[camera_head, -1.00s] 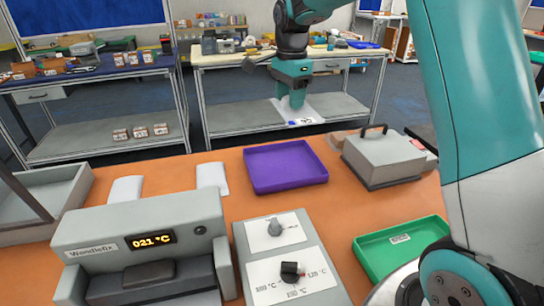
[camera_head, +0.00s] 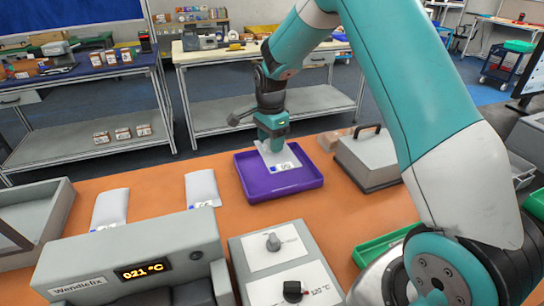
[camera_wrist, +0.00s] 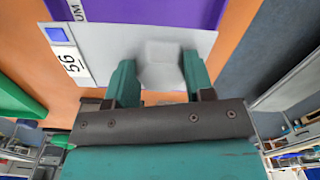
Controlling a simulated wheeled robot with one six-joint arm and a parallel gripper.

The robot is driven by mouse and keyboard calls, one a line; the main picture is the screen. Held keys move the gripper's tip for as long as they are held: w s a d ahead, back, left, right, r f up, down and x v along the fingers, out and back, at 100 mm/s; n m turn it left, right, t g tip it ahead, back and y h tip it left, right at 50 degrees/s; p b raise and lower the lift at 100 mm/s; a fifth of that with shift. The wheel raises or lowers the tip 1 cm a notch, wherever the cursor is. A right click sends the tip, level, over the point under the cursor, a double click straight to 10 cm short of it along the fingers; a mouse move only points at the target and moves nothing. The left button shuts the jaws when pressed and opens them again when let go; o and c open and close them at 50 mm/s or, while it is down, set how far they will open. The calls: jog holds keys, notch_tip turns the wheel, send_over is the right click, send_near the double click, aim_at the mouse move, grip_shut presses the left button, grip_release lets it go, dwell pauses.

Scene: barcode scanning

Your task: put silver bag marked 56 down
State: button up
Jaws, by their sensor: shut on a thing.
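The silver bag marked 56 (camera_head: 281,158) hangs from my gripper (camera_head: 271,137) over the purple tray (camera_head: 300,187) in the head view. My gripper is shut on the bag's upper edge. In the wrist view the bag (camera_wrist: 110,50) spans both fingers of my gripper (camera_wrist: 155,80), and its 56 label shows at the left. The purple tray (camera_wrist: 150,10) shows beyond the bag. The bag's lower edge appears within the tray's outline; I cannot tell whether it touches the floor of the tray.
Two other silver bags (camera_head: 110,208) (camera_head: 202,187) lie on the orange table left of the tray. The Wendlefix sealer (camera_head: 135,265) and a dial box (camera_head: 285,262) stand in front. A grey lidded box (camera_head: 368,158) is right of the tray, and a green tray (camera_head: 375,250) is at front right.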

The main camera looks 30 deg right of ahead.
aim_at(271, 159)
jog(key=shift+f+p, duration=0.4)
jog(key=shift+f, duration=2.8)
jog(key=shift+f, duration=0.1)
jog(key=o, duration=1)
notch_tip(271, 159, up, 12)
jog(key=shift+f+b, duration=0.1)
jog(key=shift+b, duration=1.05)
jog(key=s+a+r+n+y, duration=0.1)
jog(key=s+a+r+n, duration=0.3)
jog(key=s+a+n, duration=0.4)
jog(key=s+a+r+n+y, duration=0.2)
jog(key=s+a+r+n, duration=0.3)
jog(key=s+a+n, duration=0.45)
jog(key=s+n, duration=0.2)
jog(key=s, duration=0.2)
jog(key=s+n, duration=0.2)
jog(key=s, duration=0.3)
jog(key=s+a+n+y, duration=0.1)
jog(key=s+n, duration=0.2)
jog(key=s, duration=0.2)
jog(key=shift+s, duration=0.1)
